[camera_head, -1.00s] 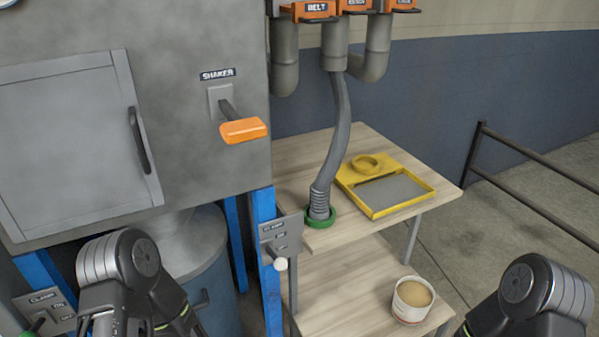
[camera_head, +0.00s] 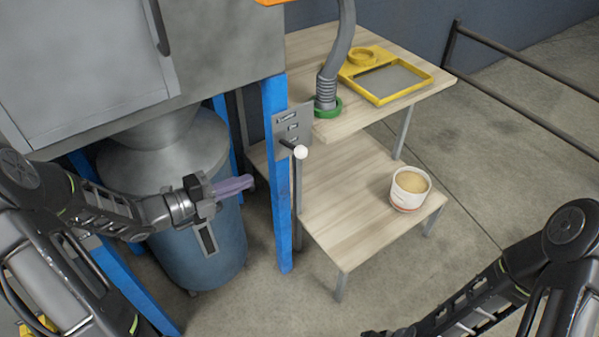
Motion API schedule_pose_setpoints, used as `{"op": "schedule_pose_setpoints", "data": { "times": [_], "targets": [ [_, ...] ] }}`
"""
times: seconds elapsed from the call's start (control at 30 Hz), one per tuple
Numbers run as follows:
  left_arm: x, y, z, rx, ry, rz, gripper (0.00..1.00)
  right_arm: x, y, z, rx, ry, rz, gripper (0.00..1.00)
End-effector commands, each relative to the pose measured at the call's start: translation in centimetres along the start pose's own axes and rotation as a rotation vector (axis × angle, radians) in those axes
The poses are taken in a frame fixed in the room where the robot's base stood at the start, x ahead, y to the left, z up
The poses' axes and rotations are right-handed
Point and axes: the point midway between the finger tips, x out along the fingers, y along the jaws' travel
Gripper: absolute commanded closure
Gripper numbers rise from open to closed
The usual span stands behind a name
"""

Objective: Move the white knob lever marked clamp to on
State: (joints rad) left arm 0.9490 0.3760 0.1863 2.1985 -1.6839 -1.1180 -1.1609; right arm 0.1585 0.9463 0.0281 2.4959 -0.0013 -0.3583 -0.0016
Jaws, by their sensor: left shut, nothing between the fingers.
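The white knob (camera_head: 300,152) is on a short dark lever, which sticks out from the lower part of a grey switch plate (camera_head: 306,122). The plate is fixed by the blue post and carries small dark labels, too small to read surely. My left gripper (camera_head: 250,182) is shut and empty, with its purplish fingers pointing right. In the picture it is left of the blue post and lower than the knob, clearly apart from it. My right arm comes in at the lower right, and its gripper is out of the frame.
A blue post (camera_head: 276,215) stands between my left gripper and the knob. A blue-grey drum (camera_head: 215,255) is behind that gripper. A wooden two-level table (camera_head: 335,215) holds a white tub (camera_head: 410,190) and a yellow frame (camera_head: 432,84). A grey hose (camera_head: 338,50) hangs above.

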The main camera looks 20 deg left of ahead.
Motion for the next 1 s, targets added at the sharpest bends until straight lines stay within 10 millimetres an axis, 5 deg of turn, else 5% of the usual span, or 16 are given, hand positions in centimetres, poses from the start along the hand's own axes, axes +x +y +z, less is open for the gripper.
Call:
{"op": "schedule_pose_setpoints", "data": {
  "times": [0.1,0.17,0.67,1.0],
  "targets": [
    [-0.3,-1.1,-4.0,0.296,0.177,-0.059,1.00,-0.1,0.0,0.0,-0.001,0.001,0.000,0.64],
    [-0.5,-1.4,-4.8,0.369,0.203,-0.084,1.00,-0.1,0.0,-0.1,-0.001,0.001,0.000,0.64],
    [-0.2,-1.6,-4.9,0.427,0.202,-0.100,1.00,-0.1,0.0,0.0,-0.001,0.001,0.000,0.64],
    [3.6,-1.9,-5.8,0.426,0.204,-0.102,1.00,-0.5,-0.2,0.0,0.000,0.001,0.000,0.64]
  ]
}}
